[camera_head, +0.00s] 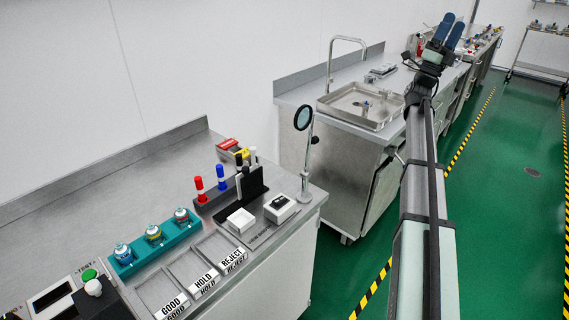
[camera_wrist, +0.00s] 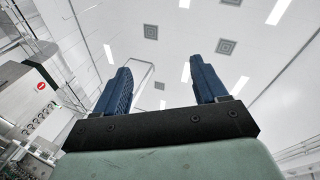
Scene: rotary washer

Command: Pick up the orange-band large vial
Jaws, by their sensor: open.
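A teal rack (camera_head: 190,236) on the near steel bench, in the lower left of the head view, holds three short, wide vials upright. The left vial (camera_head: 122,253) looks blue, the middle vial (camera_head: 153,233) has a yellow-orange band, and the right vial (camera_head: 181,215) looks reddish. The bands are too small to read surely; the middle one looks closest to orange. My gripper (camera_head: 453,25) is raised at the upper right of the head view, far from the rack. In the wrist view its blue fingers (camera_wrist: 163,70) are apart and empty, pointing toward the ceiling.
Right of the rack stand red and blue vials (camera_head: 221,176) in a dark holder, and a magnifier (camera_head: 304,119) on a post. GOOD, HOLD and REJECT trays (camera_head: 203,283) lie in front. A sink bench (camera_head: 310,92) stands beyond. The green floor (camera_head: 500,220) is open.

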